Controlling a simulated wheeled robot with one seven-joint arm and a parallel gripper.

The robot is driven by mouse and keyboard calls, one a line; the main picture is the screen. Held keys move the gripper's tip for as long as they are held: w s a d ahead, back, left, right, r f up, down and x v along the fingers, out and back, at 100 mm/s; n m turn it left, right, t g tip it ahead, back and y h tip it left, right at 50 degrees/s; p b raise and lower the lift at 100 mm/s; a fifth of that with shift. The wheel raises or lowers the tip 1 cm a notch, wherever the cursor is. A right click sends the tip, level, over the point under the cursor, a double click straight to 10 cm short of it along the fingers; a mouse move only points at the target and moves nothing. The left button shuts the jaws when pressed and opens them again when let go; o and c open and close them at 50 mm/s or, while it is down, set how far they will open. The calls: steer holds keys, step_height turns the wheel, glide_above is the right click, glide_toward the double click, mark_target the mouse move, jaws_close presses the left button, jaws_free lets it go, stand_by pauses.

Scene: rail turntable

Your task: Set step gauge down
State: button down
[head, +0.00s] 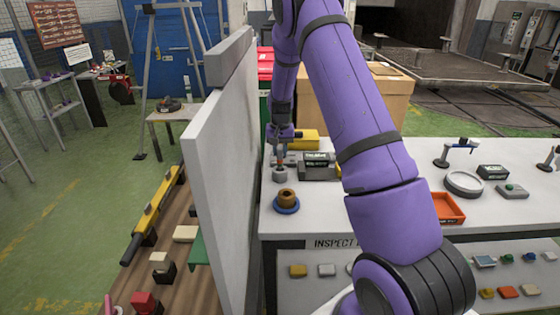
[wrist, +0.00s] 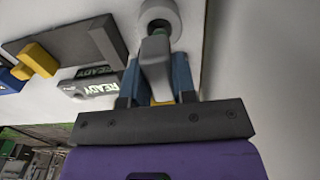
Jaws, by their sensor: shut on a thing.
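My gripper (wrist: 155,95) points down over the left end of the white table. It also shows in the head view (head: 281,152), small and partly blurred. Its blue fingers are shut on a grey piece, which I take to be the step gauge (wrist: 156,62). The piece reaches out beyond the fingertips towards a grey round holder (wrist: 160,14), which shows in the head view (head: 280,175) right below the gripper. I cannot tell whether the piece touches the holder. A bit of yellow shows between the fingers.
A dark box marked READY (head: 318,166) stands close right of the gripper. A brown ring on a blue base (head: 286,202) is in front. A tall pale wall panel (head: 232,175) stands close on the left. An orange tray (head: 447,208) is further right.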

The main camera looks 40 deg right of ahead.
mark_target(280, 159)
steer(key=shift+f, duration=1.9)
steer(key=c, duration=0.9)
jaws_free()
steer(key=shift+f, duration=0.15)
